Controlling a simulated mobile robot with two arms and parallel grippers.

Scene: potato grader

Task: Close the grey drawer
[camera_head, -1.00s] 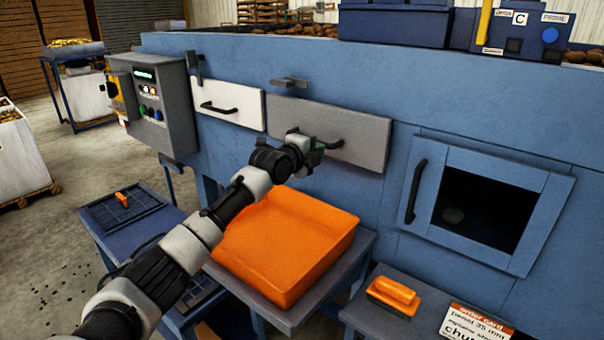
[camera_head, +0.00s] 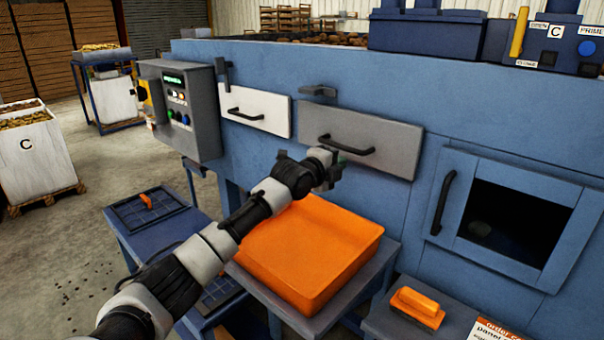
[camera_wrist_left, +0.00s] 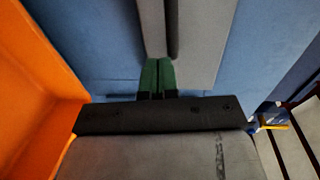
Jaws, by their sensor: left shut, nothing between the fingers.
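The grey drawer (camera_head: 398,146) is in the front of the blue machine, with a dark bar handle (camera_head: 350,145) across it. Its front looks nearly flush with the machine; I cannot tell how far it stands out. My left gripper (camera_head: 335,172) is shut and empty, at the drawer's lower left edge, below the handle. In the left wrist view, its green fingertips (camera_wrist_left: 158,76) are together against or just before the grey drawer front (camera_wrist_left: 200,45), beside the dark handle (camera_wrist_left: 173,25). Contact is not clear. My right gripper is not in view.
A white drawer (camera_head: 255,108) and a control box (camera_head: 178,108) are to the left. An orange tray (camera_head: 310,250) stands on a stand below my left arm. A framed opening with a handle (camera_head: 441,203) is to the right.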

